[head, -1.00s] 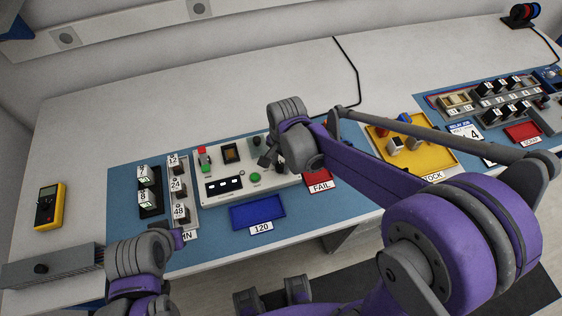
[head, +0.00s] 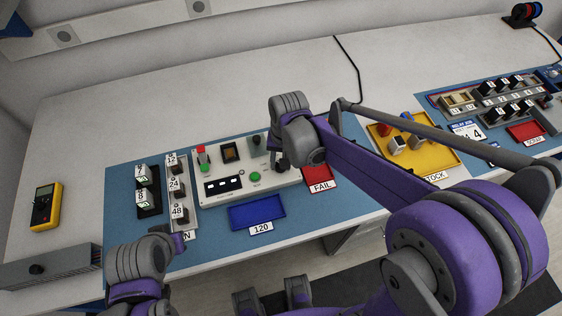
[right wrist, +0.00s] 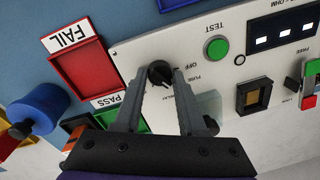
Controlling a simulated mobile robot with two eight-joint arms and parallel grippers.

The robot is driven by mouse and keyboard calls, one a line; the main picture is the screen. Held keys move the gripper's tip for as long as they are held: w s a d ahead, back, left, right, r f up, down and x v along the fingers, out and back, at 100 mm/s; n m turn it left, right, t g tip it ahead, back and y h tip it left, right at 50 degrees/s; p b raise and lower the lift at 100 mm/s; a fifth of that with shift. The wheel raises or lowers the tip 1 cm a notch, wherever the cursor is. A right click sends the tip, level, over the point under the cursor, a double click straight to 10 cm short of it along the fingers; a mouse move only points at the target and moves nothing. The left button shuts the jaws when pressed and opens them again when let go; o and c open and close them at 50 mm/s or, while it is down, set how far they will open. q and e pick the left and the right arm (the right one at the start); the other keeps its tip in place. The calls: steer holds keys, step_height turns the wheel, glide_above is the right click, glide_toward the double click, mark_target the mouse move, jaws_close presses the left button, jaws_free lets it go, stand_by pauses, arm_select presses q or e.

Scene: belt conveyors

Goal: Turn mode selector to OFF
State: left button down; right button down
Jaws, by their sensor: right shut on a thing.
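I cannot tell which label the knob points to. In the head view my right gripper (head: 281,165) is at the panel's right end and hides the knob. My left gripper (head: 180,240) is at the lower left, away from the panel; its fingers are unclear.
A red FAIL tray (head: 318,177) lies right of the panel and a blue 120 tray (head: 258,212) in front. A green PASS tray (right wrist: 128,113) is near the right gripper. Numbered parts (head: 175,187) stand left; a yellow stock tray (head: 433,160) is farther right.

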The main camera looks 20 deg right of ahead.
arm_select(q)
steer(key=shift+s+f+b, duration=0.1)
steer(key=shift+f+b, duration=0.25)
steer(key=shift+f, duration=0.1)
arm_select(e)
steer(key=n, duration=0.4)
steer(key=shift+n, duration=0.3)
arm_select(q)
steer(key=shift+f+b, duration=0.3)
steer(key=shift+f, duration=0.05)
arm_select(e)
steer(key=shift+n+g, duration=0.3)
steer(key=shift+n, duration=2)
steer(key=c, duration=0.5)
jaws_free()
arm_select(q)
steer(key=shift+r+p, duration=0.5)
steer(key=shift+r, duration=0.05)
arm_select(e)
step_height(320, 180, up, 11)
steer(key=shift+w+d, duration=0.2)
steer(key=shift+d, duration=0.15)
steer(key=shift+f, duration=0.1)
